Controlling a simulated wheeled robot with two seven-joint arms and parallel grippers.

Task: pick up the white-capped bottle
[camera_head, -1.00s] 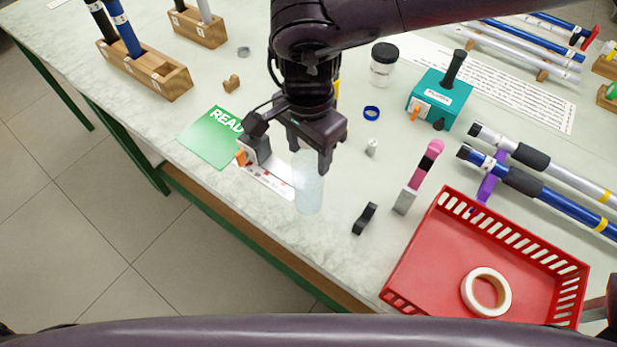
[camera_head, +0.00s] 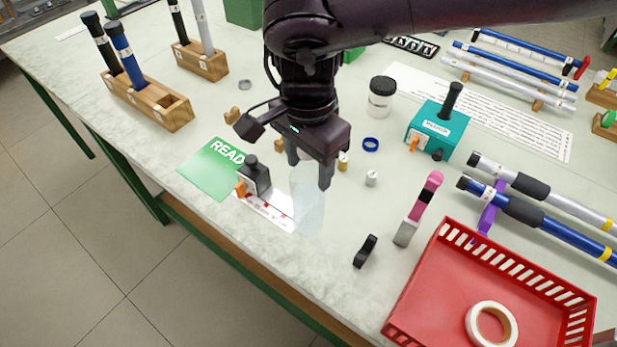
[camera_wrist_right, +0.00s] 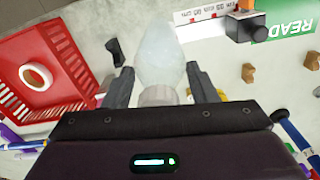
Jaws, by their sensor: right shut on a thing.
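The bottle (camera_head: 308,208) is pale and translucent, below my right gripper (camera_head: 309,172) near the table's front edge. My right gripper is shut on it at its top end. In the right wrist view, the bottle's body (camera_wrist_right: 160,58) extends away from my gripper (camera_wrist_right: 160,87), and its whitish cap (camera_wrist_right: 158,96) sits between the two fingers. In the head view the fingers and palm hide the cap. I cannot tell surely whether the bottle's base is clear of the table. My left gripper is not in view.
A small black-and-orange device (camera_head: 254,176) and a green READ sheet (camera_head: 212,170) lie left of the bottle. A black clip-like piece (camera_head: 365,251), a pink-handled tool (camera_head: 421,208) and a red crate (camera_head: 420,290) holding a tape roll (camera_head: 491,325) are to the right.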

